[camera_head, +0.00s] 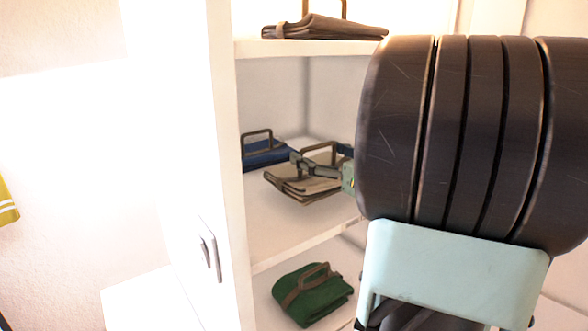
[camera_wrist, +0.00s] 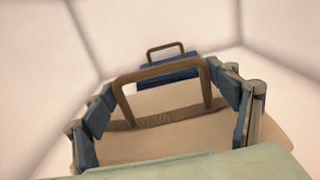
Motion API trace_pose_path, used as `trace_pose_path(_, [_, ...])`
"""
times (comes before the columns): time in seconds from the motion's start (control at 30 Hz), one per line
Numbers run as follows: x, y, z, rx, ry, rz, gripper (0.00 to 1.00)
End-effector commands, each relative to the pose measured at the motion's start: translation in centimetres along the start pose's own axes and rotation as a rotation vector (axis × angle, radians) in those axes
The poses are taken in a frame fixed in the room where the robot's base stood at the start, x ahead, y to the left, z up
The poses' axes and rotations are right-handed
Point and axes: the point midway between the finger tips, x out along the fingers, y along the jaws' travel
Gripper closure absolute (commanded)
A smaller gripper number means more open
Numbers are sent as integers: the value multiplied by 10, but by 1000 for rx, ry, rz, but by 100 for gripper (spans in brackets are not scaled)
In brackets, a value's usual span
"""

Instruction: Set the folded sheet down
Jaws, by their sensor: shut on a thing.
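The beige folded sheet (camera_head: 290,184) with a brown handle is at the middle shelf (camera_head: 290,232) of the white cabinet. My gripper (camera_head: 318,166) reaches in from the right and is shut on the sheet. In the wrist view my gripper's fingers (camera_wrist: 162,88) stand on both sides of the handle, with the beige sheet (camera_wrist: 180,132) below. The sheet looks slightly tilted in the head view. I cannot tell whether its underside touches the shelf. My arm hides the right part of the shelf.
A blue folded item (camera_head: 264,155) with a handle lies behind the sheet, also in the wrist view (camera_wrist: 168,73). A brown folded item (camera_head: 325,28) is on the shelf above, a green one (camera_head: 312,294) below. The cabinet's side panel (camera_head: 222,130) stands left. Bare shelf shows in front.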

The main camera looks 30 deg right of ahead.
Motion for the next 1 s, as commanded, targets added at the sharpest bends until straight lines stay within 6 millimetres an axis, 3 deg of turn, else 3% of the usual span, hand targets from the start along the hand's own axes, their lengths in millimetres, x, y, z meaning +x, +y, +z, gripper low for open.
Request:
trace_pose_path(0.23, [0,-1,-34,-2,0,-4,55])
trace_pose_path(0.63, [-1,-1,-37,-3,-1,-6,55])
trace_pose_path(0.67, [-1,-1,-38,-2,1,-6,19])
trace_pose_path(0.8, [-1,-1,-37,-2,1,-6,4])
trace_pose_path(1.0, [-1,-1,-37,-2,1,-6,3])
